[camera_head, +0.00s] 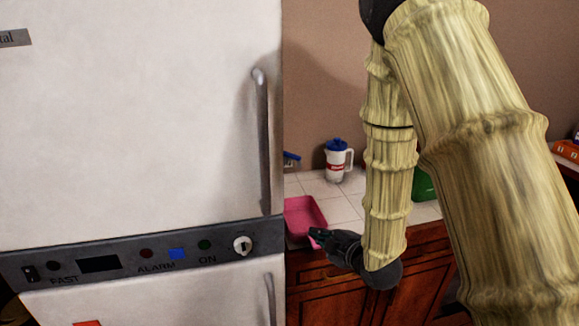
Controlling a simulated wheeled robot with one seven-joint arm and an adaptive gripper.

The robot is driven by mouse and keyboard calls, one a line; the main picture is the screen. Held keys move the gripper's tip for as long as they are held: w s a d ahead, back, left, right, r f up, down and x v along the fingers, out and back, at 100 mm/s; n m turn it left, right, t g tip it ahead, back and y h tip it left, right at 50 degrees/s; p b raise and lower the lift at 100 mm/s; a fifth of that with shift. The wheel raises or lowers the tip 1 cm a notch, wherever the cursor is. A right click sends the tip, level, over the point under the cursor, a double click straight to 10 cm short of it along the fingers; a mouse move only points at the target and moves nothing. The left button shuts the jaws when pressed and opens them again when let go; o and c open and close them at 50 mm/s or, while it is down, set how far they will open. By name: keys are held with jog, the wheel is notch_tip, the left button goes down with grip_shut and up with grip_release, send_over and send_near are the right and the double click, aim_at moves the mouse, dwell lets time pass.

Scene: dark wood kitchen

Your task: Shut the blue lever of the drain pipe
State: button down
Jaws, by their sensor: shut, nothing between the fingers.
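A small blue lever-like piece (291,156) shows at the right edge of the white appliance, above the tiled counter. Most of what it belongs to is hidden behind the appliance, so I cannot tell how far the lever is turned. No drain pipe shows clearly. My dark gripper (316,237) is shut and empty at the counter's front edge, by the near side of a pink tray. It is below and to the right of the blue piece and well apart from it.
The white appliance (130,110) with a vertical handle (262,140) fills the left. On the counter are the pink tray (304,213), a white jug with a blue lid (337,162) and a green object (425,184) partly behind my arm. Wooden cabinets (420,262) stand below.

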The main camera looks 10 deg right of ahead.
notch_tip(320, 180, up, 16)
jog(key=w+a+n+t+y, duration=0.1)
jog(key=w+n+t+y, duration=0.1)
jog(key=n, duration=0.4)
jog(key=shift+w+a+n+t+y, duration=0.35)
jog(key=shift+w+n+t+y, duration=0.05)
jog(key=shift+y, duration=0.2)
jog(key=shift+w, duration=0.1)
jog(key=p, duration=0.3)
send_near(289, 155)
jog(key=w+a, duration=0.3)
jog(key=a, duration=0.1)
jog(key=shift+p+x, duration=0.35)
jog(key=shift+x, duration=0.4)
jog(key=shift+f+y+b, duration=0.15)
jog(key=shift+y+b, duration=0.15)
jog(key=shift+b, duration=0.05)
jog(key=shift+d+n+g+y, duration=0.15)
jog(key=shift+n+g+y, duration=0.15)
